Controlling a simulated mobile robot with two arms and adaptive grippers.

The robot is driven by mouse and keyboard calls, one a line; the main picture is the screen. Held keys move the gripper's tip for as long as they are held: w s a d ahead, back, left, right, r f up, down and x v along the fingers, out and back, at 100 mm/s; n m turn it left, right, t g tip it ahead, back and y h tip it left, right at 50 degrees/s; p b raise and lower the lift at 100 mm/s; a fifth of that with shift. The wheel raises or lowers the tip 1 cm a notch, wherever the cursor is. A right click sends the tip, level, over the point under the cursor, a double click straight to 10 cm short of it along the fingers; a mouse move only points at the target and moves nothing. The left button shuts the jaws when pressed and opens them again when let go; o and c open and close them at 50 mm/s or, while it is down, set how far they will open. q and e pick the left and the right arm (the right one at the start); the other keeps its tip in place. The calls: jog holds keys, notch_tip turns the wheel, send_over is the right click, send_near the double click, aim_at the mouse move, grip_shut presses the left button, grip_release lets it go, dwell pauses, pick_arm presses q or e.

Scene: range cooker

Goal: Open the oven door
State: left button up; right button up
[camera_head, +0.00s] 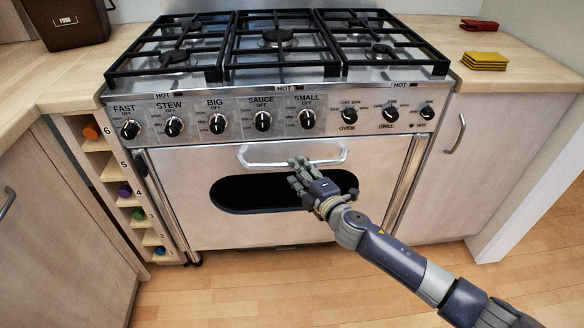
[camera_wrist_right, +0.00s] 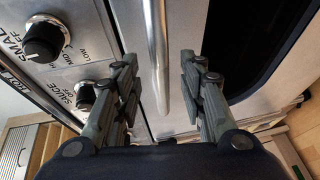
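The oven door (camera_head: 180,175) is a steel panel with a dark rounded window (camera_head: 240,195), and it looks closed, flush with the cooker front. Its bar handle (camera_head: 262,162) runs across the top of the door. My right gripper (camera_head: 298,170) is at the right half of the handle, overlapping it in the head view. In the right wrist view, the fingers of my right gripper (camera_wrist_right: 158,62) are spread apart, with the handle (camera_wrist_right: 156,40) running in the gap between them. I see no finger closed on the bar. My left gripper is not in view.
Control knobs (camera_head: 262,121) line the panel just above the handle. The hob with black grates (camera_head: 277,45) is on top. A bottle rack (camera_head: 115,170) stands left of the door and a cabinet (camera_head: 490,150) right. The wooden floor (camera_head: 240,290) in front is clear.

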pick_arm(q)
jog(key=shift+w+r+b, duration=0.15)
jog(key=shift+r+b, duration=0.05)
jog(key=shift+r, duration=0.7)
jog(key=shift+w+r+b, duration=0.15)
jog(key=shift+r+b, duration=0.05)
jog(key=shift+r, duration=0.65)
pick_arm(e)
jog(key=shift+x, duration=2.15)
grip_shut()
